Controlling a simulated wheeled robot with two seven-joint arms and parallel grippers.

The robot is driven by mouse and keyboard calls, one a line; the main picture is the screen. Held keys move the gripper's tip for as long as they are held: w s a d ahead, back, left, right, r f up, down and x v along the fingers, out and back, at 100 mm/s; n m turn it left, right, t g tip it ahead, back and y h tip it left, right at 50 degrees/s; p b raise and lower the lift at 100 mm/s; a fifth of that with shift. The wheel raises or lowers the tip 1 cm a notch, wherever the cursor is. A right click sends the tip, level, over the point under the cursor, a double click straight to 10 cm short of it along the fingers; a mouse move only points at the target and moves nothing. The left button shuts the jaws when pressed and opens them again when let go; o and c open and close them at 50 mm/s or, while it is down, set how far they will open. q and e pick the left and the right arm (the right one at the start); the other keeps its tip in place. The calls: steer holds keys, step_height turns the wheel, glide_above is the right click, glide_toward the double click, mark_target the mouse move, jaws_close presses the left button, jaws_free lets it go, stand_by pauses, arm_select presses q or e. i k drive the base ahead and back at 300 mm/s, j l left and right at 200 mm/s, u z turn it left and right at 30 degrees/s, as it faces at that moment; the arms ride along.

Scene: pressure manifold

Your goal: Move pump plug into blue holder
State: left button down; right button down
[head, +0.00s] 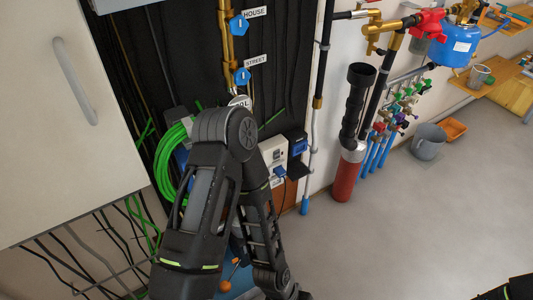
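A white socket box (273,152) is on the black wall panel, partly hidden by my arm. A small blue plug-like piece (281,171) sits at its lower part; I cannot tell for sure that it is the pump plug. A small blue holder-like box (299,146) is just right of the white box, with a dark ledge below it. One of my arms bends across the middle of the view and runs down to the bottom edge; its gripper is not visible. Only a dark bit of my other arm shows at the bottom right corner, with no gripper visible.
A coil of green cable (173,155) hangs left of my arm. A red cylinder (347,172) with a black pipe stands right of the boxes. A grey bucket (428,141) is on the floor farther right. A white cabinet door (60,110) fills the left. The floor at lower right is clear.

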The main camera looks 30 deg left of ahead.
mark_target(279, 171)
steer(key=u, duration=0.9)
